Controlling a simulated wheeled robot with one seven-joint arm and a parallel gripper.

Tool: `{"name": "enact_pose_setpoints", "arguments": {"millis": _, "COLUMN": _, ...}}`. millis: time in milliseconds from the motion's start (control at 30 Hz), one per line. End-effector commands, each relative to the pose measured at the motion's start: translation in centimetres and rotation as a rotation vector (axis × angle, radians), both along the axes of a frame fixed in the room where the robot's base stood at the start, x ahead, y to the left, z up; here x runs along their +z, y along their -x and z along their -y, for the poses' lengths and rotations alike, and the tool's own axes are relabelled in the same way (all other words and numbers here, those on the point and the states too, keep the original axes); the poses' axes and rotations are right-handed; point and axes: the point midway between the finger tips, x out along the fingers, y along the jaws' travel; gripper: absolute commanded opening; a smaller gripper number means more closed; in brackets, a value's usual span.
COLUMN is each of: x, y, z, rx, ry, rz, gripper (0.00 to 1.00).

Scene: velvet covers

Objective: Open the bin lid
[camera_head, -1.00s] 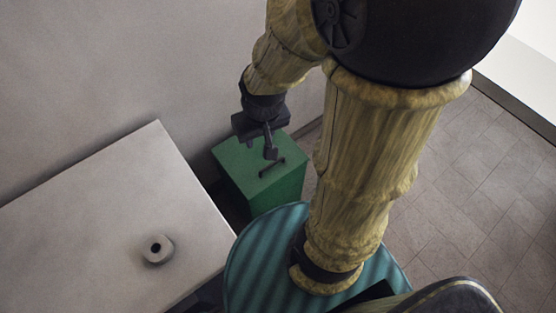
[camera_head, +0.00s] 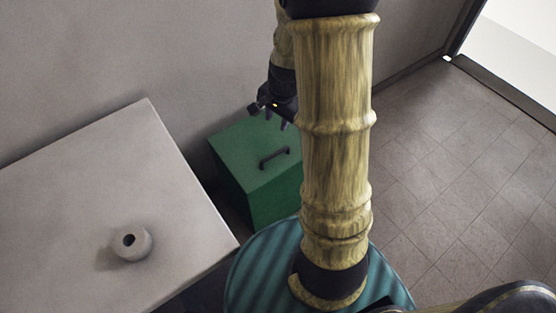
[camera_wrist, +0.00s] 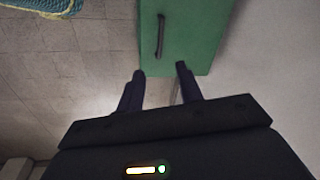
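The green bin (camera_head: 236,173) stands on the floor against the wall, right of the table. Its flat lid is down, with a dark bar handle (camera_head: 274,158) on top. My gripper (camera_head: 287,122) is above the far edge of the lid, beyond the handle and partly hidden by my arm. In the wrist view the gripper (camera_wrist: 160,72) has its two fingers apart with nothing between them. There the handle (camera_wrist: 161,36) lies ahead of the fingertips, on the bin's green lid (camera_wrist: 190,38), and is apart from them.
A pale table (camera_head: 110,190) stands at the left, bearing a small round object with a dark hole (camera_head: 132,243). The wall (camera_head: 150,50) is close behind the bin. The tiled floor (camera_head: 450,170) at the right is clear.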

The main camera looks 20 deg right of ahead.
Motion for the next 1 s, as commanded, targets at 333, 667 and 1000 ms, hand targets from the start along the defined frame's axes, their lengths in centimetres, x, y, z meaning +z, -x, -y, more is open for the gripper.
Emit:
{"name": "enact_pose_setpoints", "arguments": {"millis": 333, "x": -7.5, "y": -2.6, "z": 3.7, "rx": -0.313, "ry": -0.066, "rz": -0.012, "gripper": 0.36}}
{"name": "enact_pose_setpoints", "arguments": {"millis": 667, "x": -7.3, "y": -2.6, "z": 3.7, "rx": -0.316, "ry": -0.067, "rz": -0.012, "gripper": 0.36}}
{"name": "enact_pose_setpoints", "arguments": {"millis": 1000, "x": -10.9, "y": -3.2, "z": 3.5, "rx": -0.317, "ry": -0.067, "rz": -0.016, "gripper": 0.36}}
